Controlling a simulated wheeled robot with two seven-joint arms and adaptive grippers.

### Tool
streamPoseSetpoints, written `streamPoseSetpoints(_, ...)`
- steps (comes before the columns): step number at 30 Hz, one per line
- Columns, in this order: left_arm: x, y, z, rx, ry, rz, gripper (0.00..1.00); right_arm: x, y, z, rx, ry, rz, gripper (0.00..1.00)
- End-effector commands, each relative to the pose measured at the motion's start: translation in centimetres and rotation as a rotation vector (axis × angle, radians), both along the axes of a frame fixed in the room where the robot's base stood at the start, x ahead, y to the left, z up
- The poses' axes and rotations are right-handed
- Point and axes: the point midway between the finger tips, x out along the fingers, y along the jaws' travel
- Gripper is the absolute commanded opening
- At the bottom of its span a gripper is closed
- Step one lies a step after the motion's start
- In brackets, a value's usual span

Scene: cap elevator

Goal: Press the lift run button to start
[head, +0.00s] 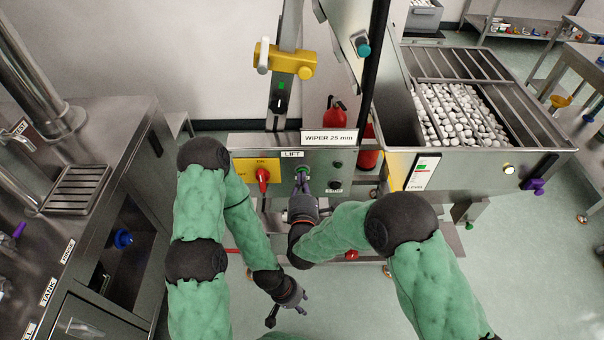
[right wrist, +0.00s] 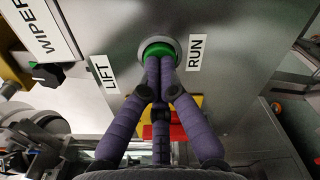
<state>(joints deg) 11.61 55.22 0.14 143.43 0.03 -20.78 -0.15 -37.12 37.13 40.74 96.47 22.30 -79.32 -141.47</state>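The green lift run button (right wrist: 158,46) sits in a grey ring between the LIFT (right wrist: 104,74) and RUN (right wrist: 195,53) labels in the right wrist view. In the head view the button (head: 302,169) is on the steel panel under the LIFT label. My right gripper (right wrist: 160,62) has its purple fingers drawn together, with nothing between them. Its fingertips are at the button's face and appear to touch it; how far the button is pressed I cannot tell. My left gripper (head: 287,311) hangs low over the floor, fingers spread and empty.
A red knob on a yellow plate (head: 258,171) is left of the button. A hopper of white caps (head: 560,148) stands at the right, a steel counter (head: 110,130) at the left. Floor at lower right is clear.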

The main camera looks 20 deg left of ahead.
Motion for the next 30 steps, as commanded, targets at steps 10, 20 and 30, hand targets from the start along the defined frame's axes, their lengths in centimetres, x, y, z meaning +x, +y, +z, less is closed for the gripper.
streamPoseSetpoints(10, 0.0, 0.0, -0.1, 0.0, 0.0, 0.0, 0.4, 0.3, 0.1, 0.0, 0.0, 0.0, 0.0, 0.0)
streamPoseSetpoints(20, 0.0, 0.0, -0.1, 0.0, 0.0, 0.0, 0.4, 0.6, 0.2, 0.0, 0.0, 0.0, 0.0, 0.0)
streamPoseSetpoints(30, 0.0, 0.0, 0.4, 0.0, 0.0, 0.0, 0.4, -1.1, -0.3, 0.0, -0.001, 0.001, 0.0, 0.0)
